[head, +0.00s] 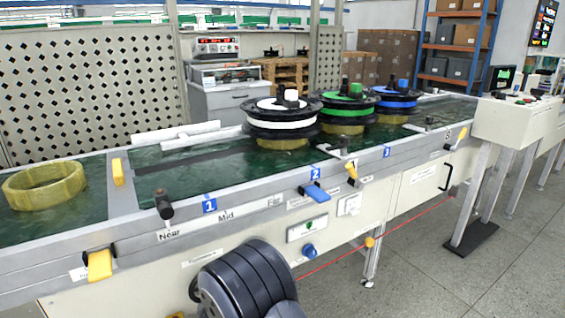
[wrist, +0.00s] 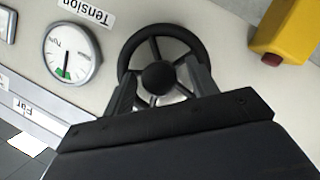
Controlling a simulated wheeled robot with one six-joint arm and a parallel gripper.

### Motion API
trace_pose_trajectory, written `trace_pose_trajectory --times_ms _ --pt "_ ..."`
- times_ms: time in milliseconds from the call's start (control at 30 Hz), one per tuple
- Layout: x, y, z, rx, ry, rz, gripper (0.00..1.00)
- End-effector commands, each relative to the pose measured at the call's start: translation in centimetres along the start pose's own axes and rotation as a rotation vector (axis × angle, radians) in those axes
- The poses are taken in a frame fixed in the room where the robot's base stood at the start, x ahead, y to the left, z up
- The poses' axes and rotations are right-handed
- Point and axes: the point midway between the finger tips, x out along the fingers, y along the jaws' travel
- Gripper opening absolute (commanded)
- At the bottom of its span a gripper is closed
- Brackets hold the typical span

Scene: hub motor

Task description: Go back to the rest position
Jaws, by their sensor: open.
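My gripper (wrist: 160,72) is open in the wrist view. Its two fingers point at a black spoked handwheel (wrist: 160,34) on a pale panel. The fingers overlap the wheel's lower left and right sides, with the round hub between them. I cannot tell whether they touch the wheel. A round dial (wrist: 73,53) labelled "Tension" sits left of the wheel, its needle by a green zone. In the head view my dark arm shows low in the middle; the gripper itself is not visible there.
A yellow block (wrist: 285,30) with a red end sits right of the wheel. The green conveyor (head: 175,172) carries black reels (head: 282,118) on yellow rings and a lone yellow ring (head: 45,186). Levers (head: 98,264) stick out along its front. Open floor (head: 430,275) lies at right.

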Motion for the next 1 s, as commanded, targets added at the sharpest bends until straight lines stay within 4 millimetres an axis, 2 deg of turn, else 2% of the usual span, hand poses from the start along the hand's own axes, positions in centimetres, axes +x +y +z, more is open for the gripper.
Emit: trace_pose_trajectory --times_ms 500,1000 --pt "0.06 0.12 0.17 0.333 0.000 -0.135 0.55" --pt "0.05 0.32 0.13 0.581 0.000 -0.238 0.55"
